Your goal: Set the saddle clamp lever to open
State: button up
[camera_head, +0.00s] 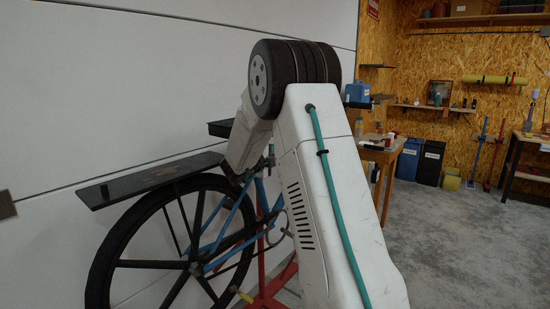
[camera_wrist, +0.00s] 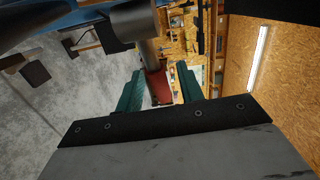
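In the wrist view, the two teal fingers of my gripper (camera_wrist: 158,76) are apart. A red lever-like piece (camera_wrist: 157,88) lies between them, and I cannot tell whether either finger touches it. The red piece joins a grey rod (camera_wrist: 150,52) that runs up to a larger grey cylinder (camera_wrist: 134,22). In the head view, a blue bicycle frame (camera_head: 217,243) stands at the left, with a black saddle-like part (camera_head: 220,128) above it. My white arm hides the front of the bicycle and most of the gripper there, and the lever does not show.
A red stand (camera_head: 268,292) holds the bicycle close to the white wall (camera_head: 110,90). A black flat plate (camera_head: 150,178) sits over the spoked wheel (camera_head: 165,264).

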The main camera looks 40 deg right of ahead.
jog(key=shift+r, duration=0.15)
jog(key=shift+r, duration=0.35)
notch_tip(320, 180, up, 3)
jog(key=shift+r, duration=0.1)
jog(key=s+a, duration=0.3)
jog(key=s, duration=0.4)
jog(key=s+a, duration=0.4)
jog(key=s, duration=0.3)
jog(key=shift+a+r, duration=0.3)
jog(key=shift+r, duration=0.15)
